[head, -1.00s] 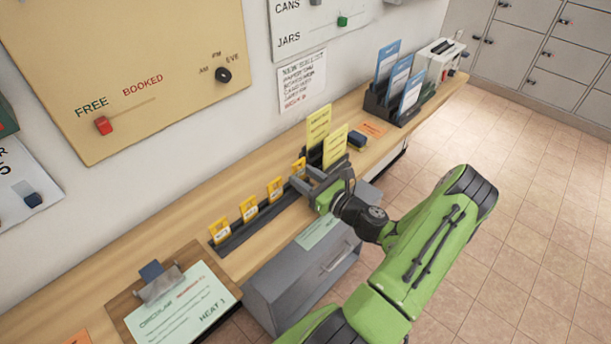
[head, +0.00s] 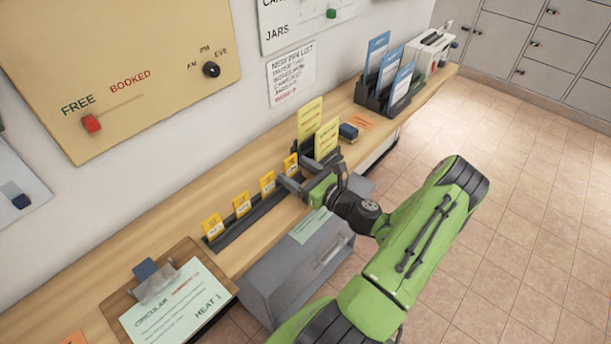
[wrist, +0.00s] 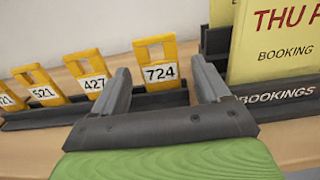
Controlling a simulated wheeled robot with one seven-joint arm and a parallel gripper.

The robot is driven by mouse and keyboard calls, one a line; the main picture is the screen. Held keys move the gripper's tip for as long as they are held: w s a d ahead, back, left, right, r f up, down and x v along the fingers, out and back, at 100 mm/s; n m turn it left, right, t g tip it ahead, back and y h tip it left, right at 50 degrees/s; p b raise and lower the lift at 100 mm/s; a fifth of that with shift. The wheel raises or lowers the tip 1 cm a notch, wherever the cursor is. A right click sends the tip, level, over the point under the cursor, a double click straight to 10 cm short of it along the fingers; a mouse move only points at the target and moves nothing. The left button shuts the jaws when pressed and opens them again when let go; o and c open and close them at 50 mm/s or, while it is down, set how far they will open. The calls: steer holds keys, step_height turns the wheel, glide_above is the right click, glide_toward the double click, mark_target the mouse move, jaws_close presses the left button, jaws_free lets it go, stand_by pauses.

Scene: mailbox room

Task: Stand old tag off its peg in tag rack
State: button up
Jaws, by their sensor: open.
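The tag rack (head: 252,219) is a long dark rail along the counter, with several yellow numbered tags upright in it. The tag marked 724 (wrist: 160,73) is at the rack's right end; it also shows in the head view (head: 291,164). Tags 427 (wrist: 93,84) and 521 (wrist: 44,92) stand to its left, with another at the picture's edge. My gripper (wrist: 160,88) is open and empty; it also shows in the head view (head: 309,173). In the wrist view, tag 724 appears between the fingers, with no clear contact. I cannot tell which tag is old; no peg is distinguishable.
A dark holder with yellow booking cards (head: 326,137) stands close right of the gripper. A clipboard (head: 118,298) lies at the counter's near end. A holder with blue leaflets (head: 399,85) stands farther back. A grey cabinet (head: 273,283) is below the counter edge.

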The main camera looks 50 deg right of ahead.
steer(key=s+p, duration=0.1)
steer(key=s, duration=1.4)
steer(key=shift+s+d, duration=0.25)
steer(key=w+a+r+n+g+y+p, duration=0.1)
steer(key=w+a+r+n+g+y, duration=0.15)
steer(key=a+n+g, duration=0.5)
steer(key=w+a+r+n+g+y, duration=0.2)
steer(key=w+a+n+g+y, duration=0.25)
steer(key=a+n, duration=0.5)
steer(key=s+a+r+n+h, duration=0.3)
steer(key=s+a+r+n, duration=0.1)
steer(key=r+n, duration=0.3)
steer(key=s+a+r+n+h+p, duration=0.1)
steer(key=s+a+r+n+h, duration=0.3)
steer(key=r+n, duration=0.4)
steer(key=s+a+n, duration=0.1)
steer(key=n, duration=0.2)
steer(key=shift+a+n+h, duration=0.3)
